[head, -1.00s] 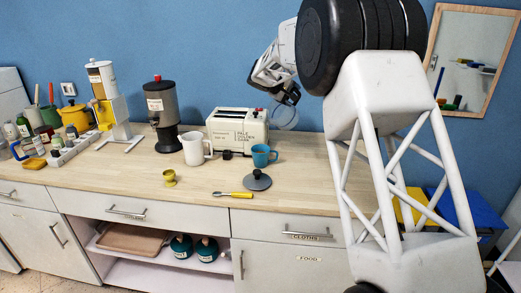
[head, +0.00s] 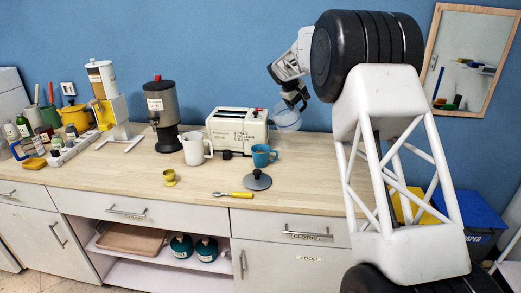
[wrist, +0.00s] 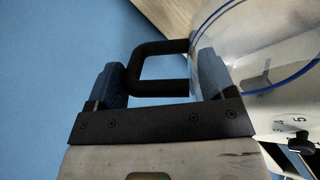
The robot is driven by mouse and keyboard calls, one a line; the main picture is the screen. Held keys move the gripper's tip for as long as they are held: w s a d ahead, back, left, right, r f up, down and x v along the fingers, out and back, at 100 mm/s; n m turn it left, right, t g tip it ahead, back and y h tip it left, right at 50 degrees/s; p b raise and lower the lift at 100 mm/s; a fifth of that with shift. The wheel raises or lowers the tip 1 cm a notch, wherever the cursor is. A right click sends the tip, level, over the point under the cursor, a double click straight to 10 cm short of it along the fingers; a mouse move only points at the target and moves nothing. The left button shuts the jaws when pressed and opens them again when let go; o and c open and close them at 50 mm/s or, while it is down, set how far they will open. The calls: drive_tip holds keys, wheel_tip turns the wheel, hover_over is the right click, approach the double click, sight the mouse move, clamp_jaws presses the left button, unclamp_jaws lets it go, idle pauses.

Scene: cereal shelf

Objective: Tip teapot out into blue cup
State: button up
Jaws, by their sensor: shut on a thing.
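The teapot (head: 287,120) is a clear glass vessel with blue lines, held in the air above the counter, to the upper right of the blue cup (head: 262,155). The glass also shows at the right of the wrist view (wrist: 245,50). Its black handle (wrist: 160,48) is between the fingers of my gripper (wrist: 158,85), which is shut on it. In the head view my gripper (head: 294,98) is just above the glass. The cup stands upright on the counter in front of the toaster, and its inside is barely visible. I cannot tell what the teapot contains.
A white toaster (head: 238,130) stands behind the cup, and a white mug (head: 196,148) to its left. A grey lid (head: 257,180), a yellow-handled tool (head: 233,194) and a yellow egg cup (head: 169,177) lie in front. The counter's front right is clear.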

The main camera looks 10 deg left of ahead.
drive_tip(key=shift+w+d+f+g+y, duration=0.4)
drive_tip(key=shift+w+d+f+y, duration=0.15)
drive_tip(key=shift+f, duration=0.25)
drive_tip(key=shift+w+d+f+g+y, duration=0.4)
drive_tip(key=shift+f+g+y, duration=0.1)
drive_tip(key=shift+f, duration=1.85)
drive_tip(key=shift+w+d+f+g+y, duration=0.4)
drive_tip(key=shift+d+f+g+y, duration=0.1)
drive_tip(key=shift+f, duration=1.85)
drive_tip(key=shift+w+d+f+g+y, duration=0.4)
drive_tip(key=shift+f+g+y, duration=0.1)
drive_tip(key=shift+f, duration=1.85)
